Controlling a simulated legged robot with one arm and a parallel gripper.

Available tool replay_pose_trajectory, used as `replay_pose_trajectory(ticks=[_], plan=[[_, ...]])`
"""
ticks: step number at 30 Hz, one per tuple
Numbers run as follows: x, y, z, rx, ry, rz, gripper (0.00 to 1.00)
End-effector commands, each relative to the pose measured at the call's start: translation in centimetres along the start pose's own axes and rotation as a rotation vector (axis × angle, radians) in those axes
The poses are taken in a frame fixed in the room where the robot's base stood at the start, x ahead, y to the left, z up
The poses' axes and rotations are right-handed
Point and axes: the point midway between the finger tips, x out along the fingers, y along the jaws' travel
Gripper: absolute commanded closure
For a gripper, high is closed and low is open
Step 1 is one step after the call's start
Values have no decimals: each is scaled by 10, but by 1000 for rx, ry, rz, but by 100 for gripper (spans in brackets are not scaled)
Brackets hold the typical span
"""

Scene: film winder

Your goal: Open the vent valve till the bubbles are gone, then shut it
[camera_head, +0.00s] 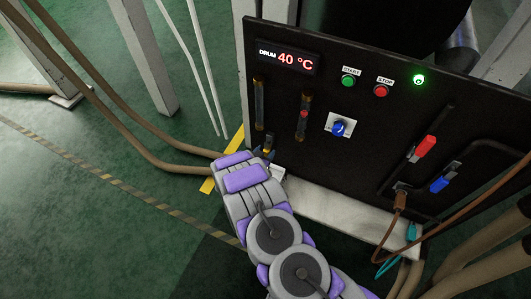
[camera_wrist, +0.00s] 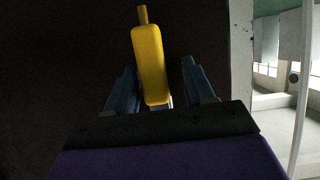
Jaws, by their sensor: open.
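A yellow handle (camera_wrist: 149,62), seemingly the vent valve's, stands between my gripper's (camera_wrist: 159,75) two blue-grey fingers in the wrist view. The fingers are apart, with a gap to the handle on the right; contact on the left is unclear. In the head view my gripper (camera_head: 266,156) is at the lower left of the black panel, and a small yellow bit of the handle (camera_head: 268,141) shows there. Above it is a narrow sight tube (camera_head: 259,105). A second tube (camera_head: 303,118) with a red mark is to its right. Bubbles cannot be made out. My arm hides the valve body.
The black panel (camera_head: 350,80) carries a "40 °C" display (camera_head: 292,60), a green START button (camera_head: 348,81), a red STOP button (camera_head: 381,91), a lit green lamp (camera_head: 419,79), a blue knob (camera_head: 340,127), a red handle (camera_head: 426,145) and a blue handle (camera_head: 439,184). Brown hoses (camera_head: 130,140) run at left.

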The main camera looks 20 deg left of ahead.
Motion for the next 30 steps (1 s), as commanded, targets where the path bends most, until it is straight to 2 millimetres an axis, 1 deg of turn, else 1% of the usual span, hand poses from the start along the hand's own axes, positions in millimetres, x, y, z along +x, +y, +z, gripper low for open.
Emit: replay_pose_trajectory(ticks=[3,11,27,28,30], plan=[[5,2,-1,3,0,0,47],[5,4,-2,6,-1,-1,47],[5,1,0,1,-3,-2,98],[5,1,0,1,-3,-2,100],[5,1,0,1,-3,-2,100]])
